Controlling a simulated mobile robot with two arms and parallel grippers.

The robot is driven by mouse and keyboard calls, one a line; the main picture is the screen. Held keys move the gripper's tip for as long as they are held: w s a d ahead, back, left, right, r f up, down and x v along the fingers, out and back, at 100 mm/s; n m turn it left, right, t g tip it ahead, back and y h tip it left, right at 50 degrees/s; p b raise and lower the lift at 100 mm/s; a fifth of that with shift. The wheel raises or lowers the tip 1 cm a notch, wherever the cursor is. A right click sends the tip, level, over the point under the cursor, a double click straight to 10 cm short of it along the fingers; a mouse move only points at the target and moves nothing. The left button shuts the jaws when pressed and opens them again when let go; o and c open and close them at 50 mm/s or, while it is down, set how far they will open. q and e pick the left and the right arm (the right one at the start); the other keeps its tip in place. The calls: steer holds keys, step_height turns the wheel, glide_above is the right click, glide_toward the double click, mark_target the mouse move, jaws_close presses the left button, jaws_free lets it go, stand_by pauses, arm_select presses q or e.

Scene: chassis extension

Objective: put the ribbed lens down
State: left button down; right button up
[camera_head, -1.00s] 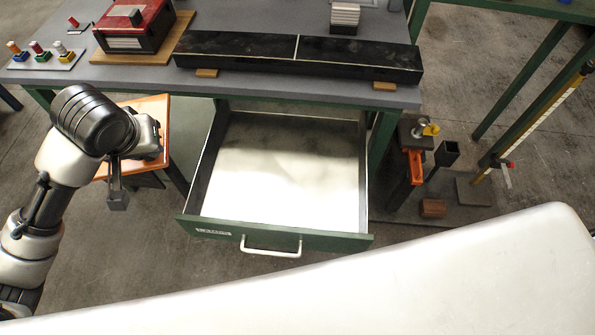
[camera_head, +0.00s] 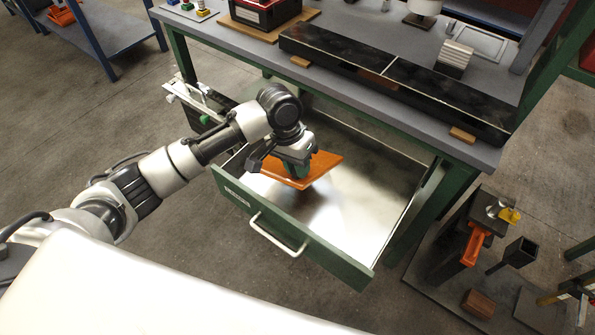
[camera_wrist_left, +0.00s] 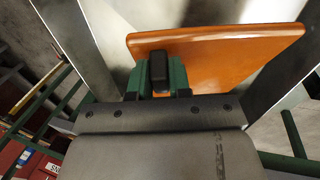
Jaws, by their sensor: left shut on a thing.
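The ribbed lens (camera_head: 324,168) is an orange, flat, plate-like piece; I cannot make out its ribs. My left gripper (camera_head: 297,163) points down and is shut on it, over the open drawer (camera_head: 345,262). A soft dark shadow lies on the drawer floor below the lens, and the lens looks held above the floor. In the left wrist view the lens (camera_wrist_left: 225,50) spreads out beyond my gripper (camera_wrist_left: 158,75), where green blocks and a dark finger show; the exact grip is partly hidden. My right gripper is not in view.
The drawer's bright metal floor (camera_head: 365,215) looks bare right of the lens. The grey bench (camera_head: 480,152) overhangs its back and carries a long black tray (camera_head: 345,55) and a ribbed pale block (camera_head: 455,55). A stand with orange parts (camera_head: 470,245) is at the right.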

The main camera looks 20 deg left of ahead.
arm_select(q)
steer(key=shift+w+a+f, duration=0.35)
steer(key=shift+w+f, duration=0.1)
steer(key=shift+w, duration=0.2)
steer(key=shift+w+a+f, duration=0.3)
steer(key=shift+w+f, duration=0.15)
steer(key=shift+w, duration=0.15)
steer(key=shift+f, duration=2)
steer(key=c, duration=1.1)
jaws_free()
steer(key=shift+f, duration=0.1)
steer(key=shift+o, duration=0.2)
steer(key=v, duration=1.2)
